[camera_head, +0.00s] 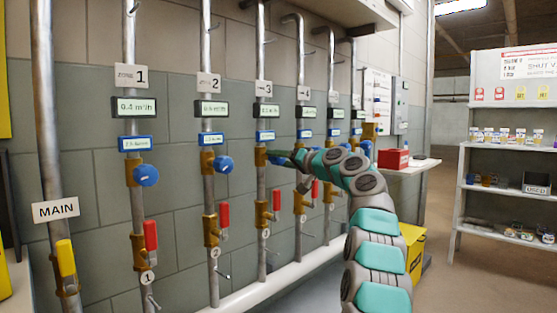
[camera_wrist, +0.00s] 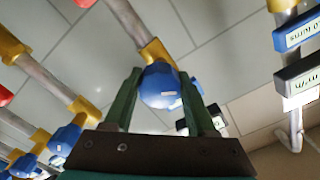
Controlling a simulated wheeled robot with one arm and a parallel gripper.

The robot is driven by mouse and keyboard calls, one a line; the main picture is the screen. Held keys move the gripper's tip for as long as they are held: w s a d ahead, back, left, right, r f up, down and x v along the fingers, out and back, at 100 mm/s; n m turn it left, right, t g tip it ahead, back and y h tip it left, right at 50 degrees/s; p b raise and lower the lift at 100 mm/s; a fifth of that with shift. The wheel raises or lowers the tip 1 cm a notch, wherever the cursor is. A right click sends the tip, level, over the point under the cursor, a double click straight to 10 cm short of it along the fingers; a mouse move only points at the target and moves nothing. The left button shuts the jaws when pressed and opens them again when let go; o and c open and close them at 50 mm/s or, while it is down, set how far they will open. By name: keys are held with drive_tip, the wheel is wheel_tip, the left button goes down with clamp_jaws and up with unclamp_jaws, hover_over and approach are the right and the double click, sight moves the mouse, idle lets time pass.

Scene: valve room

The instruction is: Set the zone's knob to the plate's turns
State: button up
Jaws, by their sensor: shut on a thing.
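My gripper (camera_head: 284,158) is at the brass valve on the pipe under the "3" plate (camera_head: 264,89). In the wrist view my gripper (camera_wrist: 160,86) has its two green fingers on either side of a blue knob (camera_wrist: 158,84), shut on it. In the head view that knob is mostly hidden by my gripper. Below the "3" plate are a flow display (camera_head: 265,113) and a blue-framed turns plate (camera_head: 265,135); their text is too small to read surely. In the wrist view a turns plate (camera_wrist: 298,27) shows upside down, its number unclear.
Zone 1 (camera_head: 145,175) and zone 2 blue knobs (camera_head: 223,165) are to the left, further zone pipes to the right. Red levers (camera_head: 151,235) sit below, and the yellow MAIN lever (camera_head: 66,258) is far left. A shelf (camera_head: 500,190) stands right, beyond open floor.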

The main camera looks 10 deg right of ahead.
drive_tip(key=o, duration=1.4)
drive_tip(key=shift+d, duration=0.1)
drive_tip(key=shift+s+d+f+b, duration=0.1)
drive_tip(key=shift+s+d+b, duration=0.25)
drive_tip(key=shift+s+b, duration=0.25)
drive_tip(key=shift+b+v, duration=0.85)
drive_tip(key=shift+v, duration=2.3)
